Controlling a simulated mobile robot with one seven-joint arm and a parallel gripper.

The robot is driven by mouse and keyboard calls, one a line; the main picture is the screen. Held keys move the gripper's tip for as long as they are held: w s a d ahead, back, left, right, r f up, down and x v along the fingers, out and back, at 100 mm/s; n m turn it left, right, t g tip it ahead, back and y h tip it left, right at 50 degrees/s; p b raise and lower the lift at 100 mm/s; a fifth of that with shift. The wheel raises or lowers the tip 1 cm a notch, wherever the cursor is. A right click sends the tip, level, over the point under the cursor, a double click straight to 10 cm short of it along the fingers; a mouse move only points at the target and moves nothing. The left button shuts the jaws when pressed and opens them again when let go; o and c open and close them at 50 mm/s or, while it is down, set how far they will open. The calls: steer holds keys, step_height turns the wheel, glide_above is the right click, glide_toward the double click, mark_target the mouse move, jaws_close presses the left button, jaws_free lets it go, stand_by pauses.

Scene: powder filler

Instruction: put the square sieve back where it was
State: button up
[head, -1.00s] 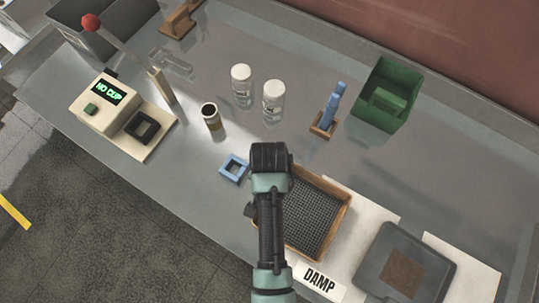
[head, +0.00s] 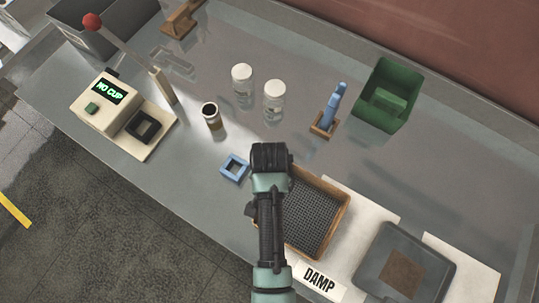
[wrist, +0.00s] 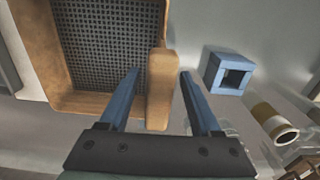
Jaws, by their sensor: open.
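The square sieve (head: 312,211) has a wooden frame and a dark mesh, and lies near the table's front edge, beside or partly over a white sheet. In the head view my arm covers its left side, and my gripper's fingers are hidden. In the wrist view the sieve (wrist: 68,98) fills the upper left, with its wooden handle (wrist: 162,90) pointing towards me. My gripper (wrist: 160,75) is open, with one blue finger on each side of the handle. I see gaps beside the handle; the height between them I cannot tell.
A blue square ring (head: 235,168) lies close left of my arm. Two white-lidded jars (head: 274,100), an amber vial (head: 212,115) and a green bin (head: 388,94) stand farther back.

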step_height(320, 180, up, 11)
steer(key=shift+f+b, duration=0.1)
steer(key=shift+b, duration=0.2)
steer(key=w+r+n+t, duration=0.2)
steer(key=w+r+t, duration=0.65)
steer(key=r, duration=0.75)
steer(key=w+r+n+t, duration=0.1)
steer(key=w+r+t, duration=0.5)
steer(key=w+r, duration=0.7)
steer(key=s+r+n+t, duration=0.1)
steer(key=s+r+t, duration=0.3)
steer(key=r, duration=0.7)
steer(key=s+r+n+t, duration=0.1)
steer(key=s+r+t, duration=0.3)
steer(key=r, duration=0.8)
steer(key=s+a+r+n+t, duration=0.1)
steer(key=s+r+t, duration=0.4)
steer(key=r, duration=0.6)
steer(key=shift+s+r+n, duration=0.35)
steer(key=shift+s+n, duration=0.05)
steer(key=shift+s, duration=0.85)
